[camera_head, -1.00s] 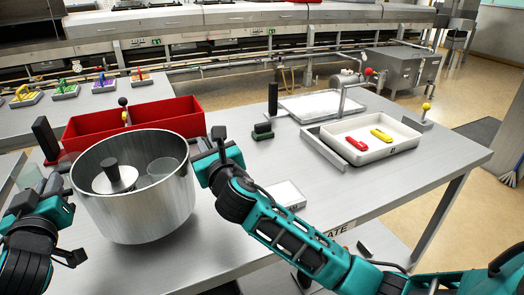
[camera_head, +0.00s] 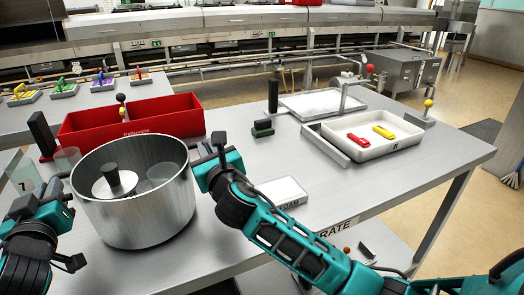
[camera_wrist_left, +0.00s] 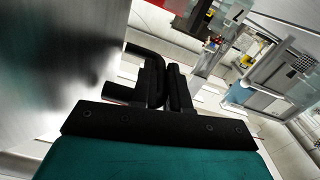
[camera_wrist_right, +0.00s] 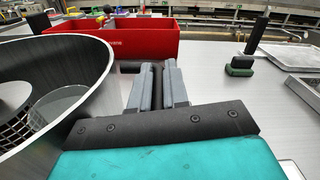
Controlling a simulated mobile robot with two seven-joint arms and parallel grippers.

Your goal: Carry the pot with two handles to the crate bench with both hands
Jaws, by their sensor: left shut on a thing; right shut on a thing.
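The pot (camera_head: 150,215) is a large brushed-metal vessel at the left of the head view, upright. Inside it are a light disc with a black knob (camera_head: 111,174) and a clear cup-like piece (camera_head: 162,172). My left gripper (camera_head: 62,190) is shut on the pot's left handle; the black handle (camera_wrist_left: 150,62) shows between the fingers in the left wrist view. My right gripper (camera_head: 217,150) is at the pot's right side, shut on its other handle, mostly covered by the fingers (camera_wrist_right: 158,85) in the right wrist view. I cannot tell whether the pot's base touches the table.
A red bin (camera_head: 165,115) stands just behind the pot. A white tray (camera_head: 370,150) with a red and a yellow piece is at the right. A small white box (camera_head: 280,191), a green-black block (camera_head: 263,127) and a clear cup (camera_head: 68,158) are on the steel table (camera_head: 430,165).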

